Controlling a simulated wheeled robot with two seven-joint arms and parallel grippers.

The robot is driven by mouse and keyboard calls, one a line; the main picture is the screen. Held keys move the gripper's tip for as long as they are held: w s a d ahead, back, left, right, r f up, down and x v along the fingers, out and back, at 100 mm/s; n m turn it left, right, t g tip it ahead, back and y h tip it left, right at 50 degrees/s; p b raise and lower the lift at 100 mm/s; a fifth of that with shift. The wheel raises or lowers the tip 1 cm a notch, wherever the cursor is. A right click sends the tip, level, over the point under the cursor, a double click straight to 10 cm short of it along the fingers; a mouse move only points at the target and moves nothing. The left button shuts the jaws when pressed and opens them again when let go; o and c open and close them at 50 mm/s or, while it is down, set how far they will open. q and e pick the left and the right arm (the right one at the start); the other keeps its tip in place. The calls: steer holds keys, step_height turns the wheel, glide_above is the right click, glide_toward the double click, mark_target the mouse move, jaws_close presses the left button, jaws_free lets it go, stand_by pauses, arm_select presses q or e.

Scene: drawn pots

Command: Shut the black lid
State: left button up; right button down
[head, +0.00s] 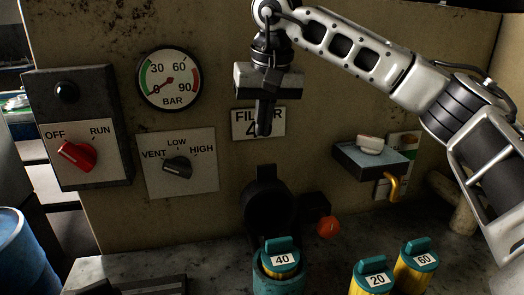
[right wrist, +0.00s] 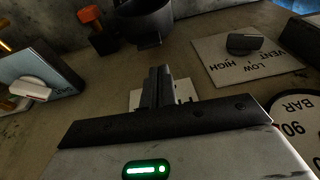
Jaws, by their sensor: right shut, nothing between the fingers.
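The black lid (head: 268,210) stands open, upright against the wall behind a teal pot (head: 279,284). A teal-topped cartridge marked 40 (head: 281,258) sits in the pot. The lid also shows as a dark round shape at the top of the right wrist view (right wrist: 148,22). My right gripper (head: 263,130) is shut and empty, fingers pointing down, above the lid and in front of the FILTER sign. Its closed fingers show in the right wrist view (right wrist: 158,72), apart from the lid. My left gripper is not in view.
An orange knob (head: 329,227) on a black mount is right of the lid. Cartridges marked 20 (head: 376,278) and 60 (head: 419,262) stand to the right. A gauge (head: 170,78), dial panel (head: 180,178) and red switch (head: 77,155) are at left.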

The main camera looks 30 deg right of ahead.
steer(key=shift+h, duration=0.4)
steer(key=x, duration=0.3)
steer(key=d+x, duration=0.1)
steer(key=x, duration=0.5)
steer(key=shift+s+d, duration=0.15)
steer(key=shift+d, duration=0.2)
